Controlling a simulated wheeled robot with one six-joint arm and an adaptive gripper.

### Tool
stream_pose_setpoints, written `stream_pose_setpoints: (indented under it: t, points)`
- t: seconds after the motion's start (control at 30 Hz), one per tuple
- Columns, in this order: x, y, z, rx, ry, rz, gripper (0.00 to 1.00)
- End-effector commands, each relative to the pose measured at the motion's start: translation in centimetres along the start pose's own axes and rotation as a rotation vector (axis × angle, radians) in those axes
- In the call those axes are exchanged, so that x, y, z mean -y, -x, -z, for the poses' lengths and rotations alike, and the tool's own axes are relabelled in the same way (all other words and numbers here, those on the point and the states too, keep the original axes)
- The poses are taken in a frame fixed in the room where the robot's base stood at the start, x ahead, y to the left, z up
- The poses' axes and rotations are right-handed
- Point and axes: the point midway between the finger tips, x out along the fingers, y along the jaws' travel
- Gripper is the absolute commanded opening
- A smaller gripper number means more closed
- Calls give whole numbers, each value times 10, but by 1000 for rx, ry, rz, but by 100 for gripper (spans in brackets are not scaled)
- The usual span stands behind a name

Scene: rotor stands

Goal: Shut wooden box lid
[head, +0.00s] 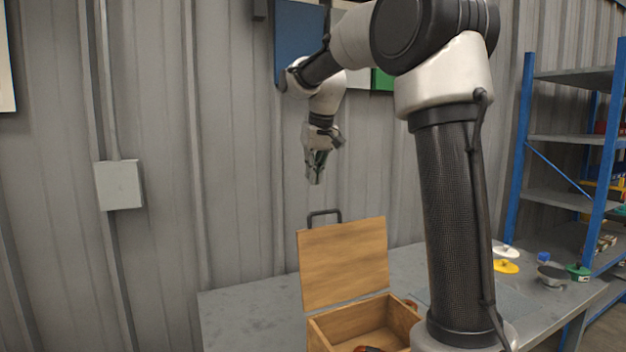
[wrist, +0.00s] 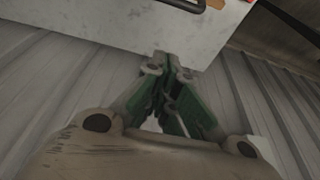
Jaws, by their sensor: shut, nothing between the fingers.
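The wooden box (head: 361,327) stands on the grey table, its front part cut off by the bottom edge of the head view. Its lid (head: 345,262) stands open, roughly upright, with a dark handle (head: 324,214) at its top edge. My gripper (head: 315,182) is shut and empty, pointing down, above the lid and apart from it. In the wrist view my gripper (wrist: 172,62) shows with its green fingers together. A dark handle-like bar shows at the top of the wrist view; I cannot tell for sure that it is the lid's handle.
The grey table (head: 245,312) is bare left of the box. A yellow disc (head: 506,266), a white disc (head: 505,251) and a dark bowl (head: 552,276) lie at the right. A blue-framed shelf (head: 570,140) stands far right. A corrugated wall (head: 240,150) is behind.

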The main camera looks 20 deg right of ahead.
Motion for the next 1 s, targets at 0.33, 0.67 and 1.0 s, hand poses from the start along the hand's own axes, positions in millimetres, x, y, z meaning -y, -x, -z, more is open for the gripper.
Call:
stream_pose_setpoints:
  t: [0.33, 0.67, 1.0]
  points:
    - [0, -75, -1, 4, 0, 0, 0]
    - [0, -66, -35, 0, 0, 0, 0]
    - [0, -65, -38, 0, 0, 0, 0]
